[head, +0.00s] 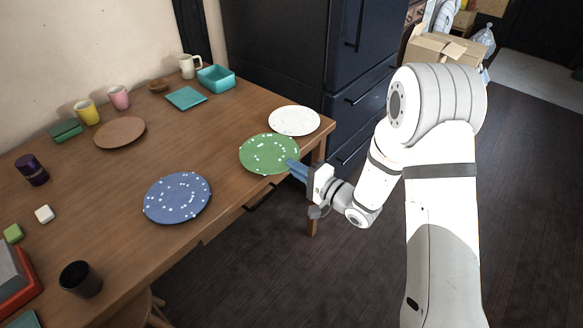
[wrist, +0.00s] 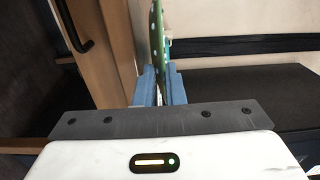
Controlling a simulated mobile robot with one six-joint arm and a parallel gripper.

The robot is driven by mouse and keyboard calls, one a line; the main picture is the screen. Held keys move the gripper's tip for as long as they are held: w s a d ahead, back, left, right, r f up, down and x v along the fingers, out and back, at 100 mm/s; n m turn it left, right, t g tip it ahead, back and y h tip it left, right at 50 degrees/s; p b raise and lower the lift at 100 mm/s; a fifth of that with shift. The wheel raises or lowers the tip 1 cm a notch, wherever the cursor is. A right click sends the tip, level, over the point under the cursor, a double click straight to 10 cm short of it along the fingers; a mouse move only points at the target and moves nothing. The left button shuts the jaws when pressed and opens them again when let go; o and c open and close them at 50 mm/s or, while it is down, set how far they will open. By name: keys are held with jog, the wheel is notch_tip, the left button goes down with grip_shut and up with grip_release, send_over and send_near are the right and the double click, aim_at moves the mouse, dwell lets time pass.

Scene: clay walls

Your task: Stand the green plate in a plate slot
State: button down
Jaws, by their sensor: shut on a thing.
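The green plate (head: 268,154) with white specks is at the table's right front edge in the head view. My gripper (head: 296,168) is shut on its near right rim. In the wrist view the plate (wrist: 158,45) shows edge-on between the two blue fingers of my gripper (wrist: 159,88). I cannot tell whether the plate touches the tabletop or is slightly above it. No plate slot can be made out in either view.
A white speckled plate (head: 294,121) lies just behind the green one, and a blue speckled plate (head: 177,197) lies to the left. A dark cup (head: 80,279) and a red-edged object (head: 20,290) are at the near left. The wooden table (head: 200,130) has bare room mid-table.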

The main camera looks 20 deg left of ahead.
jog(key=s+d+r+p, duration=0.2)
jog(key=d+r, duration=0.1)
jog(key=d, duration=0.3)
jog(key=s+d+r+p, duration=0.2)
jog(key=s+d+r, duration=0.1)
jog(key=d, duration=0.4)
jog(key=shift+s, duration=0.2)
jog(key=shift+r, duration=0.1)
dwell(0.3)
